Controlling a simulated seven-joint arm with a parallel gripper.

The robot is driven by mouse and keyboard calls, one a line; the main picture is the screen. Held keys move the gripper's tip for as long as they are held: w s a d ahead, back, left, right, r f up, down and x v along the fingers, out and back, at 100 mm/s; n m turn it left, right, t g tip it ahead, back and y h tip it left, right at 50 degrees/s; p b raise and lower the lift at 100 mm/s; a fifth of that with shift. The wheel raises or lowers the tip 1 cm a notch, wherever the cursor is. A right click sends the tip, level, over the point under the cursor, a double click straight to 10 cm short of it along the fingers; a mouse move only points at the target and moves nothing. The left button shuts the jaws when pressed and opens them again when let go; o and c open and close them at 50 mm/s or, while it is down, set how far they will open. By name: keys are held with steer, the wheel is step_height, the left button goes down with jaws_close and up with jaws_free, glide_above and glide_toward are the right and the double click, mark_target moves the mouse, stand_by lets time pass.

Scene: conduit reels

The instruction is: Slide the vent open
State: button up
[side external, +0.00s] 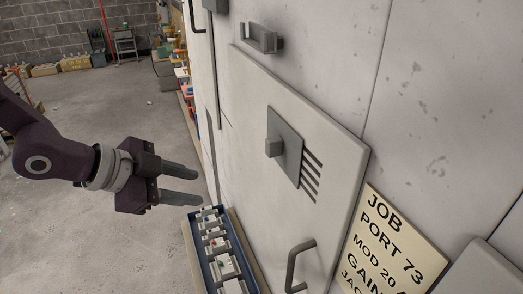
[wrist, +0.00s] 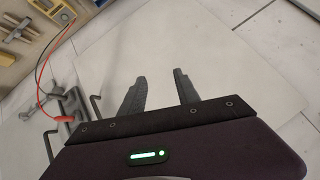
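The vent is a grey sliding plate (side external: 287,150) with a block-shaped knob (side external: 274,147), set on a pale door panel (side external: 342,160). Several dark slots (side external: 312,178) show along the plate's right edge; whether more lie behind it is hidden. My gripper (side external: 199,186) is open and empty, left of the panel and apart from the knob, fingers pointing right toward the panel. In the wrist view my gripper (wrist: 159,76) shows two spread fingers with nothing between them, against a pale surface. I cannot make out the vent plate in the wrist view.
A curved door handle (side external: 300,265) juts out below the vent. A blue tray of parts (side external: 214,250) stands below my gripper. A bracket (side external: 262,38) is on the wall above. A job sign (side external: 392,240) is at right. The wrist view shows a red-clipped cable (wrist: 41,88).

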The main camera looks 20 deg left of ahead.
steer(key=d+f+m+h, duration=0.2)
steer(key=d+h, duration=0.2)
steer(key=d, duration=0.2)
steer(key=n+t+h, duration=0.5)
steer(key=t+h, duration=0.2)
glide_toward(267, 149)
steer(key=w+d, duration=0.1)
steer(key=w, duration=0.1)
steer(key=x, duration=0.6)
steer(key=shift+d+r, duration=0.35)
steer(key=shift+r, duration=0.05)
steer(key=shift+c, duration=0.5)
jaws_close()
